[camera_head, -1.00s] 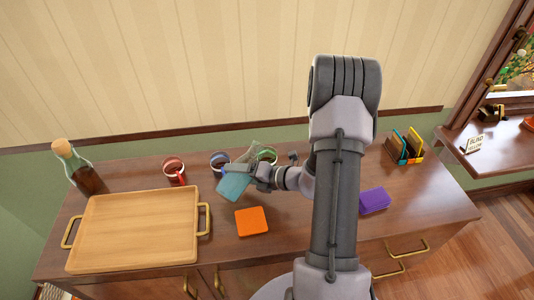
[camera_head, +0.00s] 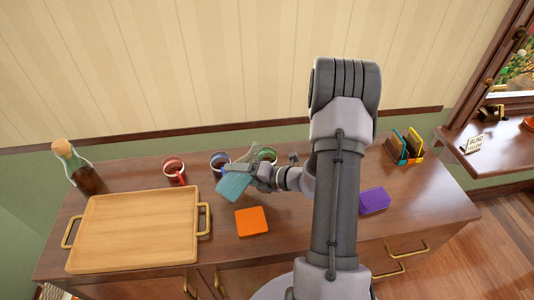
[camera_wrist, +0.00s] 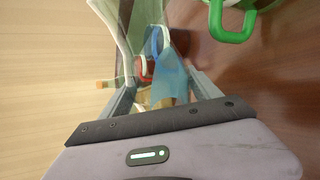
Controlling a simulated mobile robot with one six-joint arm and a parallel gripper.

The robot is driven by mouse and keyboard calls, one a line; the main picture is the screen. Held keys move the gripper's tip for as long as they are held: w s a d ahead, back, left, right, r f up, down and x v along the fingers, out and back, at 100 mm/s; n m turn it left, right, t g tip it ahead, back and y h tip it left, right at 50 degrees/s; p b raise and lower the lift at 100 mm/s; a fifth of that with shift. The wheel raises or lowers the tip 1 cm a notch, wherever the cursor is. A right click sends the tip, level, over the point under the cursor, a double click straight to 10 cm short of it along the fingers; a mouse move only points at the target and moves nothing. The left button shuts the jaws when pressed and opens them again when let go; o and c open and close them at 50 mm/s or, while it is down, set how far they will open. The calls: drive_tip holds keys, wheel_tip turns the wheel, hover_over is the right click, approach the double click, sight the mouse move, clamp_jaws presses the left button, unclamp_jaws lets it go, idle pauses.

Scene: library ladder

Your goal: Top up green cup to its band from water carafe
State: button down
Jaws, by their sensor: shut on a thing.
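The water carafe (camera_head: 234,187) is clear with blue water in its lower part. My gripper (camera_head: 258,178) is shut on it and holds it tilted above the counter, its clear upper part leaning towards the green cup (camera_head: 267,155). The green cup stands at the back, just beyond the carafe; its band and water level cannot be made out. In the wrist view the carafe (camera_wrist: 168,82) is between my fingers (camera_wrist: 160,88), and the green cup's handle (camera_wrist: 232,28) shows at top right, apart from the fingers. I cannot tell whether water is flowing.
A blue cup (camera_head: 220,161) and a red cup (camera_head: 174,169) stand to the left. A wooden tray (camera_head: 135,228), a corked bottle (camera_head: 80,172), an orange coaster (camera_head: 251,221), purple coasters (camera_head: 374,200) and a coloured rack (camera_head: 405,147) are also on the counter (camera_head: 310,222).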

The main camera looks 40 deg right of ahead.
drive_tip(key=shift+m+y, duration=0.3)
drive_tip(key=shift+m, duration=0.1)
idle(1.3)
drive_tip(key=shift+w+d+r+m+y+p, duration=0.1)
drive_tip(key=shift+d+r+m+y+p, duration=0.15)
drive_tip(key=shift+r+p, duration=0.35)
drive_tip(key=shift+d+r+m+y+p, duration=0.15)
drive_tip(key=shift+d+r+m+p, duration=0.15)
drive_tip(key=shift+p, duration=0.55)
idle(1.9)
